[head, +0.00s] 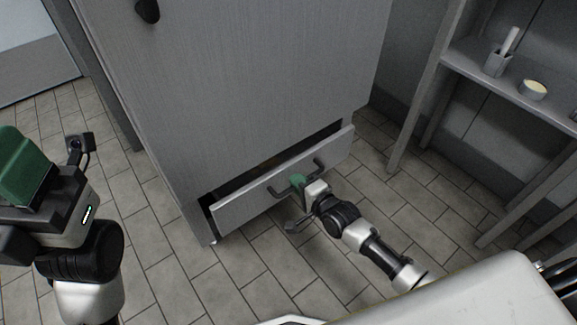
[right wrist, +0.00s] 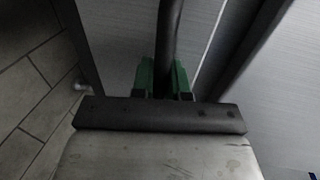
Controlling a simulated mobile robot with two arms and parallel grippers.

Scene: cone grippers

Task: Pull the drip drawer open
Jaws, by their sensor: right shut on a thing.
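The drip drawer (head: 240,205) is at the bottom of a tall grey cabinet (head: 240,80). It stands partly out, with a dark gap behind its front panel. A dark bar handle (head: 318,163) runs along the drawer front. My right gripper (head: 297,180) has green fingers and is shut on the handle near its middle. In the right wrist view the dark handle bar (right wrist: 170,45) passes between the green fingers (right wrist: 162,78). My left gripper (head: 22,165) is raised at the left edge, away from the drawer; its green fingers show, but their gap is not clear.
The tiled floor (head: 170,270) in front of the drawer is clear apart from my right arm.

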